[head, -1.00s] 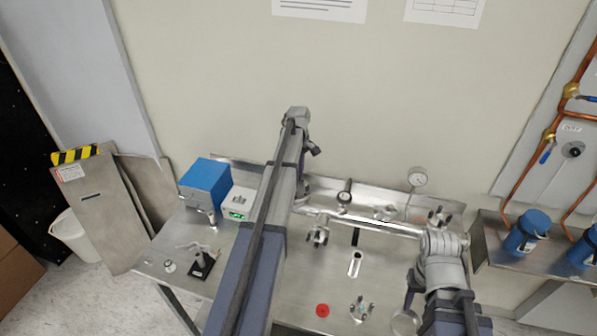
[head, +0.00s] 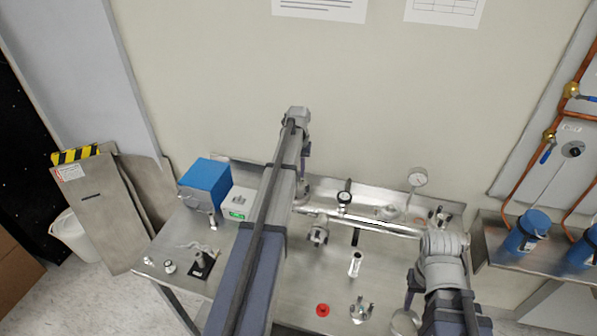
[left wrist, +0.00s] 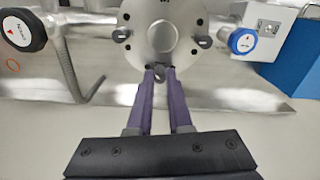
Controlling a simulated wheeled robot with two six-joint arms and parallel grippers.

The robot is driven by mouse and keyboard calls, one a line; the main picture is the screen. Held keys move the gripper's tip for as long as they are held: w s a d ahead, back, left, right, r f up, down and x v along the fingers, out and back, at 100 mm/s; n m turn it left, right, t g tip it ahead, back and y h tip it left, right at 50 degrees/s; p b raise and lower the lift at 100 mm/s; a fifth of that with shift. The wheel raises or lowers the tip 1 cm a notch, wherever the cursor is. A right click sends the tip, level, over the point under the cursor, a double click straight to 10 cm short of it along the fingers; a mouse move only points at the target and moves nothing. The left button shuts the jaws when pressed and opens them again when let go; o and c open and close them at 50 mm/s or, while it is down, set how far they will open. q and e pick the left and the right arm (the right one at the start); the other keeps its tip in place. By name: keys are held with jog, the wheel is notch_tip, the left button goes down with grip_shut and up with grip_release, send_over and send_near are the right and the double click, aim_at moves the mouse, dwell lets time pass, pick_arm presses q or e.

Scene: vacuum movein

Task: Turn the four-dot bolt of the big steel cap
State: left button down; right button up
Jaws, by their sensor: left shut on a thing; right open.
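The big steel cap (left wrist: 163,35) is a round grey disc with a raised centre, at the top middle of the left wrist view. Dark bolts sit around its rim, one at left (left wrist: 121,35), one at right (left wrist: 204,41). My left gripper (left wrist: 160,76) is shut on the bolt at the cap's lower rim; the purple fingers stand on either side of it. I cannot make out its dots. In the head view my left arm hides the cap and most of that gripper. My right gripper (head: 412,286) is open at the lower right, partly hidden by its arm.
A steel pipe (head: 372,225) runs across the bench. A blue box (head: 206,184) stands at left. A dial gauge (head: 344,197), red disc (head: 322,310) and bolted fitting (head: 361,309) are on the bench. Blue canisters (head: 528,230) stand at right.

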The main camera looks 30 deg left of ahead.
aim_at(298, 173)
pick_arm(q)
jog(key=m, duration=0.5)
jog(key=shift+m, duration=2.4)
jog(key=c, duration=0.8)
grip_release()
jog(key=shift+c, duration=0.2)
jog(key=shift+r, duration=0.1)
notch_tip(298, 173, up, 8)
jog(key=p, duration=0.8)
